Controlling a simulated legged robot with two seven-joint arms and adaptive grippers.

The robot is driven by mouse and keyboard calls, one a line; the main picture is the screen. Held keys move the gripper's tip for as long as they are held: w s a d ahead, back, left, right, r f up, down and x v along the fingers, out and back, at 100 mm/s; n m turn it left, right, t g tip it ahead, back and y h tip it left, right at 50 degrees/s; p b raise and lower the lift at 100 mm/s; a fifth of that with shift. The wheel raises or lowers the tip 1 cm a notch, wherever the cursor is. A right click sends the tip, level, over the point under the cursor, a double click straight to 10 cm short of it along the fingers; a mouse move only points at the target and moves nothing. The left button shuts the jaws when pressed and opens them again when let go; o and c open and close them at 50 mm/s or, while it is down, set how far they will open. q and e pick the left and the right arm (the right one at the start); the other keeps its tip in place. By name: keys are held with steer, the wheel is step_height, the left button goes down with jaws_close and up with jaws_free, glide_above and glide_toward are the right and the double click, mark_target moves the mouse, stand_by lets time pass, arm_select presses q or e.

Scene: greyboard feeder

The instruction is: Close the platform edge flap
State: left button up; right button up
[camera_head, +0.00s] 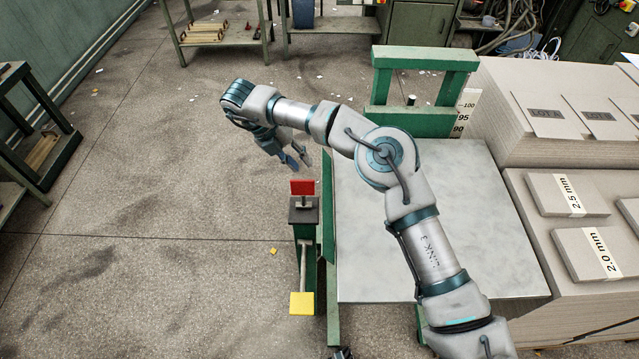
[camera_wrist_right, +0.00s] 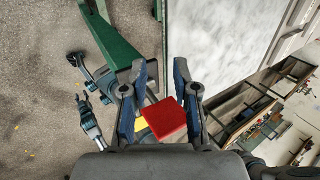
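The platform (camera_head: 440,220) is a pale metal top with a long green strip (camera_head: 328,230) on its left edge; I cannot tell whether this strip is the flap or how it is set. Beside it, a dark stand bears a red square pad (camera_head: 302,187) at its top and a yellow pad (camera_head: 301,303) lower down. My right gripper (camera_head: 297,158) hangs just above and behind the red pad. In the right wrist view its fingers (camera_wrist_right: 160,95) are apart, with the red pad (camera_wrist_right: 166,119) showing between them; contact is unclear. My left gripper's fingers cannot be made out clearly.
A green frame (camera_head: 423,65) stands behind the platform. Greyboard stacks (camera_head: 550,100) fill the right side. Green racks (camera_head: 210,30) stand at the back. The floor (camera_head: 150,200) left of the stand is mostly open.

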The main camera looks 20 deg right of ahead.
mark_target(322, 182)
steer(key=x, duration=1)
steer(key=shift+s+d, duration=0.1)
steer(key=shift+d, duration=0.35)
steer(key=shift+f, duration=0.3)
steer(key=shift+s, duration=0.1)
steer(key=shift+a, duration=0.1)
steer(key=shift+c, duration=0.2)
steer(key=c, duration=0.4)
jaws_close()
